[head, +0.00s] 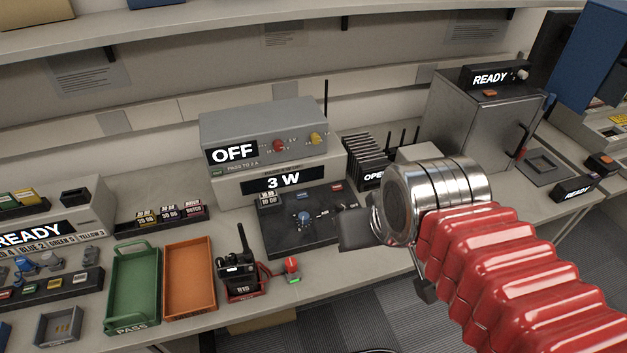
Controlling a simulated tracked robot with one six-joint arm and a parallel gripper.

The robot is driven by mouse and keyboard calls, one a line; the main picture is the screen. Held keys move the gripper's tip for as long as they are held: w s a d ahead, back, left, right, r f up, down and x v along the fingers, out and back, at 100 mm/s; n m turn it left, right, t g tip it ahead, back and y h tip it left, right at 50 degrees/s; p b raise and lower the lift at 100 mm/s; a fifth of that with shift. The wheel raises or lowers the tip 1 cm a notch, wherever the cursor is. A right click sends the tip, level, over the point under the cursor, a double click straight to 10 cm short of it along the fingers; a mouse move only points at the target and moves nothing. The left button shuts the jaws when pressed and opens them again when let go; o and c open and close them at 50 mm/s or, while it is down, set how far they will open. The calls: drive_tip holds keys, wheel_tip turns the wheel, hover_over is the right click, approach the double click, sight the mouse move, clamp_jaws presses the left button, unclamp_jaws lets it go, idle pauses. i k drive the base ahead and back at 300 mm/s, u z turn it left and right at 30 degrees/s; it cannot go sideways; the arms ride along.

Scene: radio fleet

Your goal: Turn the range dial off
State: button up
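A blue knob (303,217) sits on a black panel (275,237) below a display reading "3 W" (284,182). Above it, a grey box (220,130) shows "OFF" and carries a red knob (278,146) and a yellow knob (315,138). Another red knob (291,265) stands beside the handheld radio, with a green light below. I cannot tell which of these is the range dial; small labels are unreadable. My gripper (368,229) is right of the black panel, apart from the knobs as far as I see. My wrist hides much of it, so its opening is unclear.
A handheld radio (238,268) stands in front of the black panel. A green tray (133,287) and an orange tray (190,278) lie to its left. A dark slotted rack (365,165) and a grey "READY" cabinet (480,120) stand behind my arm. An antenna rises behind the grey box.

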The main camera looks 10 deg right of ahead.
sight(340, 205)
drive_tip(key=z, duration=1.2)
drive_tip(key=k, duration=0.9)
drive_tip(key=u, duration=1)
drive_tip(key=i, duration=1)
